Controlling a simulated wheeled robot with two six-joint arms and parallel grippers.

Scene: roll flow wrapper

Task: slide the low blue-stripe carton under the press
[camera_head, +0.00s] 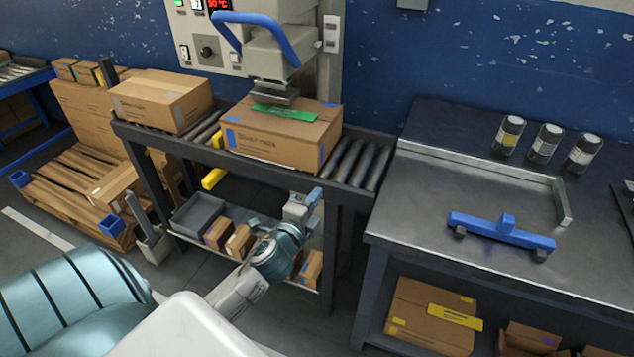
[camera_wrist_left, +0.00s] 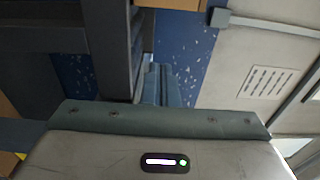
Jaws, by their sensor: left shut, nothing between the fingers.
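A brown carton with blue tape patches at its corners (camera_head: 275,145) sits on the roller conveyor. The press head (camera_head: 275,92) is directly above it, over a green patch on the carton's top; I cannot tell whether they touch. A second brown carton (camera_head: 160,100) sits on the rollers to the left, and I see no blue stripe on it. My left gripper (camera_head: 313,198) is shut and empty, in front of and below the blue-taped carton, near the conveyor's front edge. The left wrist view shows its fingers (camera_wrist_left: 161,86) with no carton between them. My right gripper is out of view.
Bare rollers (camera_head: 358,162) lie right of the blue-taped carton. A blue handle (camera_head: 258,28) curves above the press. A dark workbench (camera_head: 430,205) stands to the right with several items on it. A shelf with a grey bin (camera_head: 197,215) and small boxes is below the conveyor.

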